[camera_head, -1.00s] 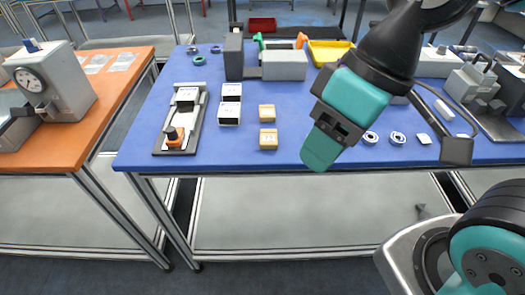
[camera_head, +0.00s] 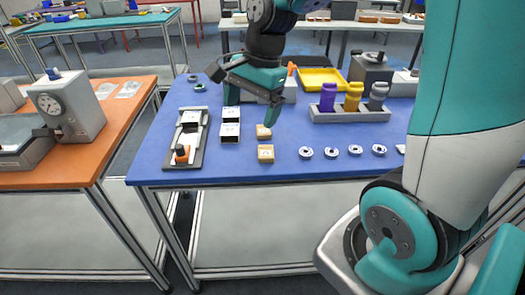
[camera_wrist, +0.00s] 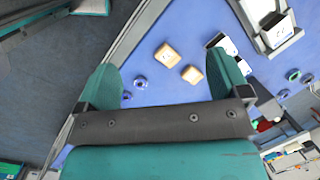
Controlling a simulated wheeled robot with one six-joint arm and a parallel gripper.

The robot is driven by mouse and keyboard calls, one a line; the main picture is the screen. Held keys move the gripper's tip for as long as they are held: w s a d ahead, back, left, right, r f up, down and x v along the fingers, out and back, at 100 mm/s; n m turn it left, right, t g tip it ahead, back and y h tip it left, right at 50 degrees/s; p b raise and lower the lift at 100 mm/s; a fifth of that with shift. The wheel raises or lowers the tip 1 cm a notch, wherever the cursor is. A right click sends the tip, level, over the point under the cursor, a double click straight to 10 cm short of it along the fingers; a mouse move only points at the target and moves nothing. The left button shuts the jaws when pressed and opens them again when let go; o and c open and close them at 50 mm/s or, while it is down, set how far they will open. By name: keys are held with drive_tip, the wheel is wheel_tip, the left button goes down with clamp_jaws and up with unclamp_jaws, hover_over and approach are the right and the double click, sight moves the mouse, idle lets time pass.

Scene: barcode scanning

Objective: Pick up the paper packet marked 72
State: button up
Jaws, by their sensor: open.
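Two small tan paper packets lie flat on the blue table. One packet (camera_head: 263,132) is behind the other packet (camera_head: 265,153), near the table's front edge. Their marks are too small to read, so I cannot tell which one is 72. Both also show in the wrist view, one at the upper middle (camera_wrist: 167,55) and one beside the right finger (camera_wrist: 192,74). My gripper (camera_head: 254,97) is above the table behind the packets, apart from them. In the wrist view my gripper (camera_wrist: 164,62) is open with nothing held between its fingers.
White-topped dark boxes (camera_head: 230,131) and a grey tray (camera_head: 185,140) lie left of the packets. White rings (camera_head: 331,153) lie to the right. A grey rack with coloured bottles (camera_head: 352,97) and a yellow tray (camera_head: 320,80) stand behind.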

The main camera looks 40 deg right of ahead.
drive_tip(key=w+d+f+m+h, duration=0.1)
drive_tip(key=w+d+m, duration=0.1)
drive_tip(key=d+m, duration=0.3)
drive_tip(key=w+d+f+m, duration=0.2)
drive_tip(key=d+m, duration=0.3)
drive_tip(key=d, duration=0.1)
drive_tip(key=p, duration=0.2)
hover_over(266, 151)
drive_tip(key=shift+m, duration=0.4)
drive_tip(key=f, duration=1.1)
drive_tip(key=shift+s+d+f, duration=0.1)
drive_tip(key=shift+s+d, duration=0.25)
drive_tip(key=shift+s, duration=0.05)
drive_tip(key=shift+w+a+f+p, duration=0.1)
drive_tip(key=shift+f+p, duration=0.15)
drive_tip(key=shift+f, duration=0.65)
drive_tip(key=shift+w+a+f+p, duration=0.15)
drive_tip(key=shift+f+p, duration=0.15)
drive_tip(key=shift+f, duration=0.65)
drive_tip(key=shift+w+a+f+p, duration=0.1)
drive_tip(key=shift+f+p, duration=0.15)
drive_tip(key=shift+f, duration=0.65)
drive_tip(key=c, duration=1)
drive_tip(key=shift+r, duration=0.1)
